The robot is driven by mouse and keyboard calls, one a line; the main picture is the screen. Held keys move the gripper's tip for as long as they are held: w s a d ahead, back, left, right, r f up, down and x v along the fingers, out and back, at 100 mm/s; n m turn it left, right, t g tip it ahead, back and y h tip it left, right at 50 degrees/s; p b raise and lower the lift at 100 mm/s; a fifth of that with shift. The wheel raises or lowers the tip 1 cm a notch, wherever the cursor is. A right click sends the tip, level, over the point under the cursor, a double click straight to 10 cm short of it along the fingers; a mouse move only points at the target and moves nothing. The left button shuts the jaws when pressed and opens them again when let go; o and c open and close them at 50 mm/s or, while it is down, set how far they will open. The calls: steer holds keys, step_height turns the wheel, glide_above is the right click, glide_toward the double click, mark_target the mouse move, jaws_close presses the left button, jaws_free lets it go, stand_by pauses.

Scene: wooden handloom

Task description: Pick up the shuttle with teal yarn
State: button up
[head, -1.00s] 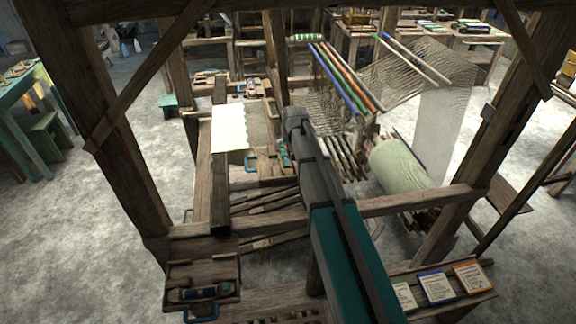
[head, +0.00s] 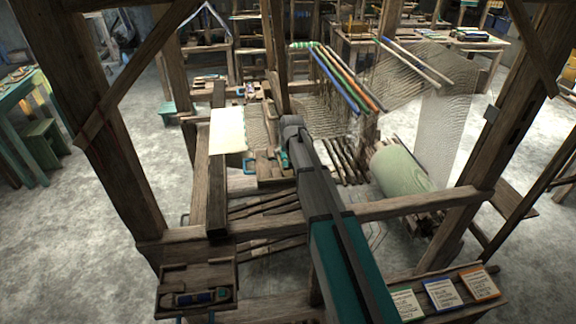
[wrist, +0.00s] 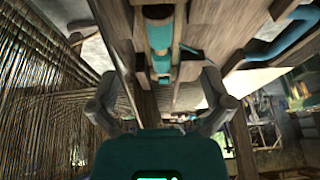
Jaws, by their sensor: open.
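The shuttle with teal yarn (wrist: 160,38) shows in the wrist view at top centre, lying in a wooden tray. Its teal winding is seen lengthwise, and a loose teal strand runs off to its right. My gripper (wrist: 160,82) is open and empty, its two fingers spread to either side of the shuttle's line, apart from it. In the head view, a bit of teal (head: 284,159) shows in the tray (head: 262,180) beside the end of my arm. My arm hides the gripper and most of the shuttle there.
Warp threads (wrist: 45,95) hang close on the left in the wrist view. A blue handle (wrist: 285,40) curves at the upper right. In the head view, another shuttle with blue yarn (head: 198,298) lies in a front-left tray. Loom beams (head: 415,206) and a cloth roll (head: 402,166) stand right of my arm.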

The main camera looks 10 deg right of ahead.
mark_target(285, 161)
steer(key=shift+f, duration=0.1)
steer(key=shift+b+x, duration=2.45)
steer(key=shift+x, duration=0.05)
steer(key=shift+s+a, duration=0.1)
steer(key=c, duration=1.3)
steer(key=shift+r+p, duration=1.05)
steer(key=shift+p, duration=0.05)
steer(key=p+v, duration=0.2)
steer(key=v, duration=0.1)
steer(key=s+p+v, duration=0.1)
steer(key=p+v, duration=0.4)
steer(key=v, duration=0.1)
steer(key=shift+s+a+f+p, duration=0.3)
steer(key=shift+s+a+f, duration=0.05)
steer(key=shift+a+f, duration=0.05)
steer(key=s+r+p, duration=0.1)
steer(key=s, duration=0.2)
steer(key=s+r+p, duration=0.1)
steer(key=s, duration=0.1)
steer(key=s+a+r+p, duration=0.1)
steer(key=s, duration=0.2)
steer(key=shift+s+r, duration=0.15)
steer(key=shift+s, duration=0.2)
